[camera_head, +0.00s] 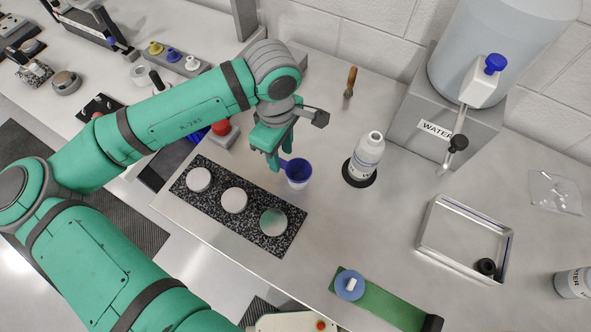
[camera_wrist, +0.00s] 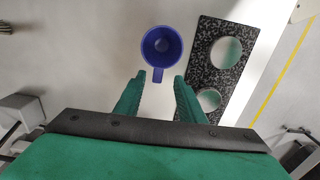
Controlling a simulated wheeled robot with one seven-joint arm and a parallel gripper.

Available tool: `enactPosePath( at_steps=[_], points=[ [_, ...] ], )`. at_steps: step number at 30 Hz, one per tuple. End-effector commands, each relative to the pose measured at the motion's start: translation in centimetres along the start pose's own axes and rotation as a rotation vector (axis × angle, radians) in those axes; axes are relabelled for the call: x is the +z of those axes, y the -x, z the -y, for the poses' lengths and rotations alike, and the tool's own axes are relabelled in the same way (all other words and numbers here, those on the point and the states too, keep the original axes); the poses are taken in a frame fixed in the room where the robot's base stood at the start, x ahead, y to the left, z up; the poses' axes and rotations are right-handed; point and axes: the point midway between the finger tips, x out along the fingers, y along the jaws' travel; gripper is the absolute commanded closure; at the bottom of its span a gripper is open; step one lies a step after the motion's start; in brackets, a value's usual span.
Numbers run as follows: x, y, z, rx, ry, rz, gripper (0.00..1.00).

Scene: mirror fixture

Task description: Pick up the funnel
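The blue funnel (camera_head: 298,171) stands on the grey bench with its wide mouth facing up. In the wrist view the funnel (camera_wrist: 161,47) shows as a round blue cup with a short handle tab pointing toward me. My gripper (camera_head: 275,163) is just left of the funnel in the head view, with its fingers pointing down. In the wrist view my gripper (camera_wrist: 160,80) is open, and the end of the tab lies in line with the gap between the fingertips. I cannot tell whether a finger touches the tab. The funnel's lower part is hard to make out.
A speckled black plate (camera_head: 258,197) with round mirror discs lies beside the funnel. A white bottle (camera_head: 366,157) stands on a black disc to the right. A water dispenser (camera_head: 448,112) is behind it, and a metal tray (camera_head: 430,240) lies farther right. The bench between is clear.

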Motion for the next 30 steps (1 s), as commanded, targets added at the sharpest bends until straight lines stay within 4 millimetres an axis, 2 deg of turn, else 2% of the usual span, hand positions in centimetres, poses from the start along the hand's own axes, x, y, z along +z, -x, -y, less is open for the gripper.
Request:
enactPosePath(
  at_steps=[6,9,18,22,23,30],
  points=[
    [0.6,-3.1,-0.2,-0.002,-0.009,0.0,0.64],
    [0.7,-4.0,-0.3,-0.001,-0.01,0.0,0.64],
    [0.6,-4.4,-0.2,0.0,-0.008,0.0,0.64],
    [0.6,-4.4,-0.2,0.0,-0.007,0.0,0.95],
    [0.5,-4.4,-0.2,0.0,-0.007,0.0,1.0],
    [0.5,-4.4,-0.2,0.0,-0.006,0.0,1.0]
  ],
)
